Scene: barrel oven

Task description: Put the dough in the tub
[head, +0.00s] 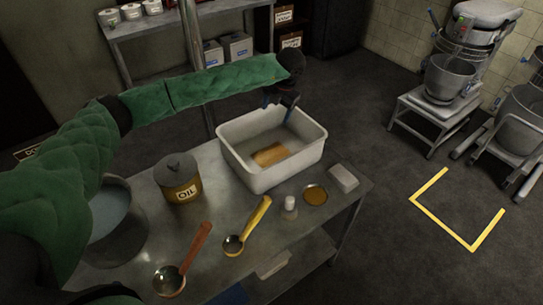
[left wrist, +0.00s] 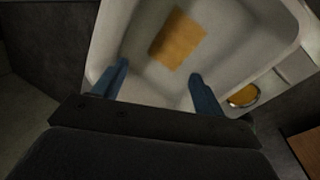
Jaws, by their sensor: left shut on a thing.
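The tub (head: 233,158) is a white-grey open box at the back of the steel table. A tan, roughly rectangular patch (head: 270,154) lies on its floor, possibly the dough; it also shows in the left wrist view (left wrist: 178,40). My left gripper (head: 279,108) points down at the tub's far rim, above and apart from the tan patch. In the left wrist view its two blue fingers (left wrist: 158,80) stand apart over the tub. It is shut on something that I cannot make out. My right gripper is not in view.
On the table (head: 225,236) are an oil can (head: 179,178), a metal bowl (head: 112,215), a red-handled ladle (head: 184,260), a yellow-handled ladle (head: 247,226), a small shaker (head: 290,208), a round amber dish (head: 315,194) and a pale block (head: 343,178). Mixers (head: 452,80) stand right, beyond open floor.

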